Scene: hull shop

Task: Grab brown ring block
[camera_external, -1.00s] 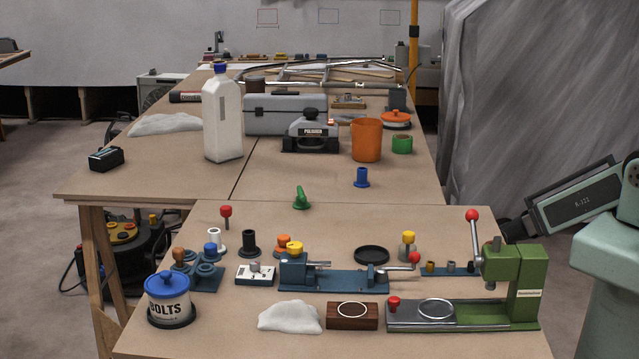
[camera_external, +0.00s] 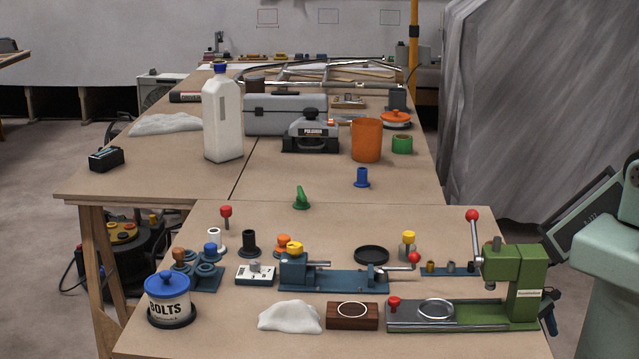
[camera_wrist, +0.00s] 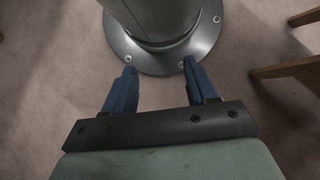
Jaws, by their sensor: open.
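The brown ring block (camera_external: 352,316) is a dark brown wooden block with a pale ring on its top. It sits near the front edge of the near table in the external view, between a white crumpled cloth and the green press. My gripper (camera_wrist: 158,66) is open and empty in the wrist view, its two blue fingers apart above the floor and a round grey base. In the external view a dark blue part of my gripper (camera_external: 549,314) shows at the right, partly hidden behind the press and well right of the block. The block is out of the wrist view.
The green press (camera_external: 512,280) with a red-knobbed lever stands right of the block. A blue clamp fixture (camera_external: 345,281) lies just behind it. The white cloth (camera_external: 290,317) is close on its left, and the bolts tin (camera_external: 169,303) is farther left. Wooden legs (camera_wrist: 290,68) show in the wrist view.

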